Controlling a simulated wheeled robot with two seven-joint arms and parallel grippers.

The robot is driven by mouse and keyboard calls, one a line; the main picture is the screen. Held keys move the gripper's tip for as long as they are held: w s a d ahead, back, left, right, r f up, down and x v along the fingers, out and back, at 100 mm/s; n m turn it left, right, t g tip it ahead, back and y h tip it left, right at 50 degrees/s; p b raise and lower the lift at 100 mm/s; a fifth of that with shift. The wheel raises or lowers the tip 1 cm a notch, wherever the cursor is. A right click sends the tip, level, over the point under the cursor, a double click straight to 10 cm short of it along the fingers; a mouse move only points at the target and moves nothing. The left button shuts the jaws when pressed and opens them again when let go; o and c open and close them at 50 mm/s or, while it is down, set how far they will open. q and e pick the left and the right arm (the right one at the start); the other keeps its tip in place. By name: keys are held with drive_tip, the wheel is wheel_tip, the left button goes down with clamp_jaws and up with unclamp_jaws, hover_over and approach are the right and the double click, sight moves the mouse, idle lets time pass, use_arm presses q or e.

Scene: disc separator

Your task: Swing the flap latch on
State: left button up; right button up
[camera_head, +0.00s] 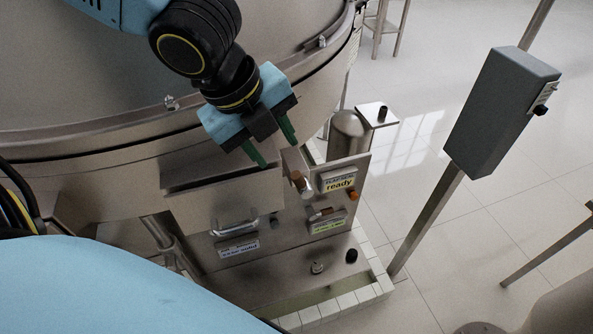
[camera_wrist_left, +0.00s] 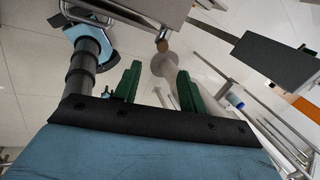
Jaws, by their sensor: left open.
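My left gripper (camera_head: 273,143) is open and empty, its two green fingers pointing down in front of the steel drum, above the front panel. It also shows in the wrist view (camera_wrist_left: 156,85) with a clear gap between the fingers. A short lever with a brown rounded end (camera_head: 299,182), which looks like the flap latch, stands just below and right of the fingers, apart from them. Its brown tip (camera_wrist_left: 162,46) shows beyond the fingers in the wrist view. Its pivot is partly hidden, so I cannot tell its exact position.
A plate reading "ready" (camera_head: 338,182) sits right of the lever. The panel also carries a handle (camera_head: 235,227), a lower labelled plate (camera_head: 328,224) and knobs (camera_head: 351,256). A grey box on a post (camera_head: 500,110) stands right. The tiled floor (camera_head: 440,240) between is clear.

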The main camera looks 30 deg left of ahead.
sight(292, 177)
use_arm(q)
drive_tip(key=b+x, duration=0.1)
drive_tip(key=x, duration=1)
drive_tip(key=shift+w, duration=0.15)
clamp_jaws()
drive_tip(key=b, duration=0.2)
drive_tip(key=t+h+b, duration=0.1)
drive_tip(key=b, duration=0.1)
drive_tip(key=shift+s+a+f, duration=0.25)
drive_tip(key=shift+a+f, duration=0.1)
drive_tip(key=shift+f, duration=0.05)
drive_tip(key=shift+s+a+t+h+b, duration=0.2)
drive_tip(key=shift+t+h+b, duration=0.2)
drive_tip(key=shift+t+b, duration=0.15)
drive_tip(key=shift+r, duration=0.1)
drive_tip(key=shift+d, duration=0.1)
